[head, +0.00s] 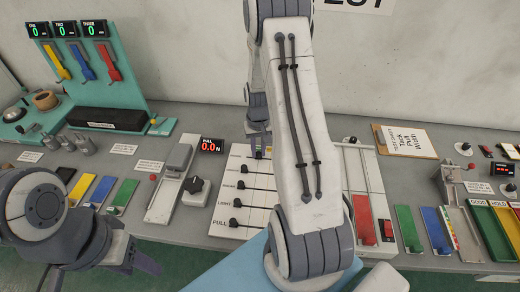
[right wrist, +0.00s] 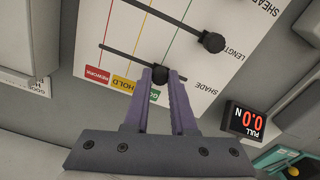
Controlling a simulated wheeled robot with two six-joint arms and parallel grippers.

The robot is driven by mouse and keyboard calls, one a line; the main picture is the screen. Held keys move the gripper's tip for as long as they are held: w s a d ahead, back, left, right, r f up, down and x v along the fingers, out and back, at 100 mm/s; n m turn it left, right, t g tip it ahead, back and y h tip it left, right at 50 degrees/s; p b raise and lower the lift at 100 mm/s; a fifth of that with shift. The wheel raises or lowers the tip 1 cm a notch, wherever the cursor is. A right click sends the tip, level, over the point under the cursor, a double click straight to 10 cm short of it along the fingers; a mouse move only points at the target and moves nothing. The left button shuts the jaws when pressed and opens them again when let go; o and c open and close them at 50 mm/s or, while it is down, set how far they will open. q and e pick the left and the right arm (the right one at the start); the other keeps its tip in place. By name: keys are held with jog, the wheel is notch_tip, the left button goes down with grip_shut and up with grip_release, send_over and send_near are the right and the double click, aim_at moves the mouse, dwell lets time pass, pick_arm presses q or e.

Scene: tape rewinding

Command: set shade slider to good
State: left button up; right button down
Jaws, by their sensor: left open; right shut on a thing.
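The white slider panel (head: 243,185) has several black knobs on dark slots and shows at the middle of the head view. It also shows in the right wrist view (right wrist: 150,30), crossed by red, yellow and green lines. The shade slider knob (right wrist: 161,74) sits on its slot at about the green line, beside the partly hidden green label (right wrist: 154,95). My right gripper (right wrist: 160,80) is shut on this knob; in the head view it (head: 258,150) is at the panel's far end, partly hidden by my arm. My left gripper (head: 148,263) is open and empty at the lower left.
A pull display (head: 209,146) reading 0.0 N and a black rotary knob (head: 195,185) stand left of the panel. Another slider's knob (right wrist: 212,42) is close to the held one. Coloured strips (head: 103,190) lie at the left.

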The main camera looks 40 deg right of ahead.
aim_at(258, 153)
jog(key=c, duration=0.7)
grip_release()
notch_tip(258, 153, up, 10)
jog(key=shift+r+b, duration=0.25)
jog(key=shift+b, duration=0.4)
jog(key=s+a+r+n, duration=0.2)
jog(key=a+r+n, duration=0.1)
jog(key=a, duration=0.7)
jog(key=s+a+r+n, duration=0.3)
jog(key=a, duration=0.8)
jog(key=s+a+n, duration=0.2)
jog(key=s+a, duration=0.1)
jog(key=s, duration=0.2)
jog(key=s+a+r+n, duration=0.1)
jog(key=s+a+n, duration=0.1)
jog(key=s+a, duration=0.2)
jog(key=s+a+r+n+y, duration=0.1)
jog(key=s+a+n, duration=0.1)
jog(key=s, duration=0.5)
jog(key=shift+s+a+n, duration=0.2)
jog(key=shift+a+n, duration=0.2)
jog(key=shift+a, duration=0.4)
